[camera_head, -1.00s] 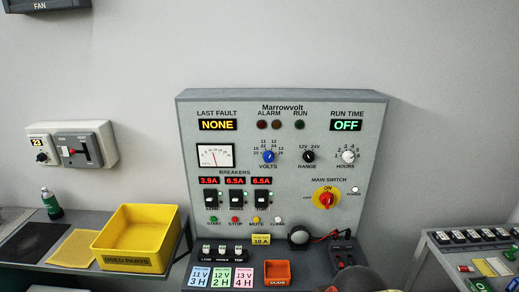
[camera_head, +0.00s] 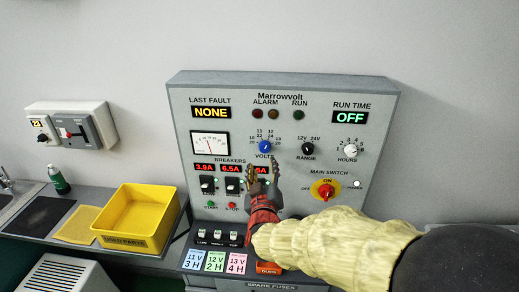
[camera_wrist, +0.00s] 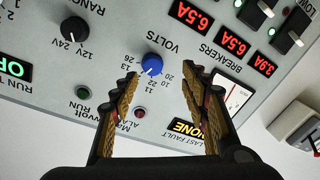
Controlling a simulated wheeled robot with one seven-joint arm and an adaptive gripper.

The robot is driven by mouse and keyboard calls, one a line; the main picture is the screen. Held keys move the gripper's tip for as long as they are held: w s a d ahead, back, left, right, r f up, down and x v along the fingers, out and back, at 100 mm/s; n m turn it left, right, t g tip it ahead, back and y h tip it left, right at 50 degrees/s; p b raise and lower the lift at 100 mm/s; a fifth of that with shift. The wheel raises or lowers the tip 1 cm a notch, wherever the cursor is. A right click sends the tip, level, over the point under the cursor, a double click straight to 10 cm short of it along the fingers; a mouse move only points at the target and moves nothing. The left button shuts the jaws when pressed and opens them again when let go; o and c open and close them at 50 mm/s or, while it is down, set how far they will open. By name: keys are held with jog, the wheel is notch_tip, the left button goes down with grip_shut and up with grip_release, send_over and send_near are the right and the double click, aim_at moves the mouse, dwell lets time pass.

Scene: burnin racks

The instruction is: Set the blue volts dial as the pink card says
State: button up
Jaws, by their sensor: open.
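The blue volts dial (camera_head: 265,147) is on the upper middle of the grey Marrowvolt panel (camera_head: 375,120). In the wrist view the blue dial (camera_wrist: 152,64) appears upside down, ringed by paired numbers from 10/20 to 13/26. I cannot tell which mark its pointer faces. The pink card (camera_head: 237,263) lies on the ledge below the panel and reads 13 V, 4 H. My gripper (camera_head: 263,172) is open and empty, just in front of and below the dial. In the wrist view the dial shows between the spread fingertips (camera_wrist: 160,78), with no visible contact.
The black range dial (camera_head: 308,148) and white hours dial (camera_head: 350,150) are to the right. Breakers (camera_head: 207,185) are below, partly hidden by my arm. The red main switch (camera_head: 324,191) is lower right. A yellow bin (camera_head: 138,215) stands left.

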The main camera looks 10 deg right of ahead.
aim_at(264, 149)
jog(key=x, duration=0.2)
jog(key=r+x, duration=0.1)
jog(key=x, duration=0.4)
jog(key=shift+w+d+r, duration=0.2)
jog(key=shift+w+d, duration=0.1)
jog(key=shift+d, duration=0.1)
jog(key=shift+c, duration=0.7)
jog(key=c, duration=1)
